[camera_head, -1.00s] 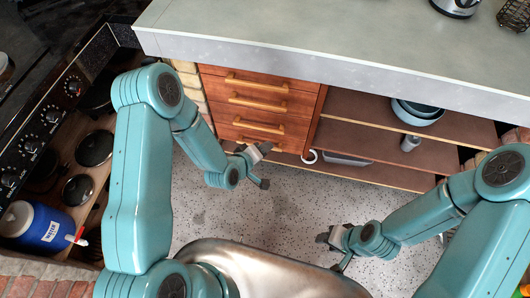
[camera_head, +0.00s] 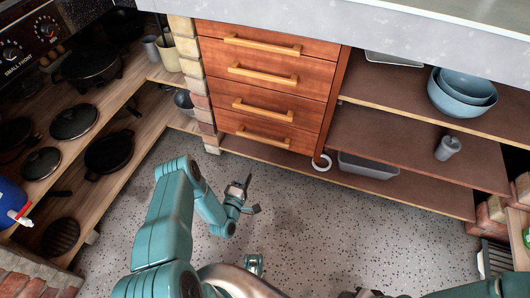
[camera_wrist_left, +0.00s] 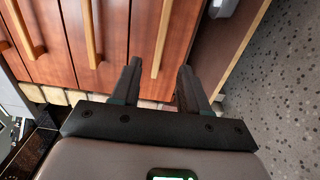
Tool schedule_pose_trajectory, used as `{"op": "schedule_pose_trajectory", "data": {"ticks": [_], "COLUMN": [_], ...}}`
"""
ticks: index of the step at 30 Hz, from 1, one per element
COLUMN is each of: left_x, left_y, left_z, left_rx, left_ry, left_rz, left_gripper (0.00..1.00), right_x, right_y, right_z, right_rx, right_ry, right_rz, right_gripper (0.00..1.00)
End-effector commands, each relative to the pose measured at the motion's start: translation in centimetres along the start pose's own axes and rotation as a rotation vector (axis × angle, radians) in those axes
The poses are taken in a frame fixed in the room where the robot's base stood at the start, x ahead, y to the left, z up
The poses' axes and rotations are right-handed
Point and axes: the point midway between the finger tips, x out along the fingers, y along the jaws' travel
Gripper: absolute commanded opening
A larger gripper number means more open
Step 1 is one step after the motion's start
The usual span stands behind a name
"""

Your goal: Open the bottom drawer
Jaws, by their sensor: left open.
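The bottom drawer (camera_head: 262,128) is the lowest in a stack of reddish wooden drawers in the head view. It is shut, with a pale wooden bar handle (camera_head: 264,136). My left gripper (camera_head: 246,194) is open and empty, in front of and below the drawers in the picture, apart from them. In the left wrist view the drawers appear turned sideways. The rightmost handle (camera_wrist_left: 163,40) shows beyond and between the two open fingers (camera_wrist_left: 158,82), not touched. My right gripper (camera_head: 370,293) seems to show only as a dark bit at the lower edge; its jaws are unclear.
Open shelves (camera_head: 410,145) with blue bowls (camera_head: 463,95) stand right of the drawers. A brick post (camera_head: 192,75) and pan shelves (camera_head: 110,120) stand left. The speckled floor (camera_head: 310,230) in front is clear.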

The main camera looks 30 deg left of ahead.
Motion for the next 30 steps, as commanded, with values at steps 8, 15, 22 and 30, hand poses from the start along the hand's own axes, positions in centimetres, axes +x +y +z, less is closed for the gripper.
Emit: {"op": "schedule_pose_trajectory", "data": {"ticks": [8,15,22,30], "left_x": [3.1,9.0,13.8,16.1], "left_y": [-0.5,-0.7,-0.6,-0.4], "left_z": [-0.4,-0.1,0.1,0.1], "left_rx": [0.005,0.005,0.003,0.001], "left_ry": [0.006,0.003,0.003,0.004], "left_rz": [0.003,0.003,0.001,-0.002], "left_gripper": [0.45,0.45,0.45,0.45], "right_x": [1.3,3.0,4.5,5.1], "right_y": [0.6,1.6,2.4,2.8], "right_z": [-0.2,-0.8,-1.2,-1.5], "right_rx": [0.006,0.018,0.03,0.035], "right_ry": [0.006,0.019,0.03,0.039], "right_rz": [0.001,0.002,0.003,0.004], "right_gripper": [0.43,0.43,0.43,0.43]}}
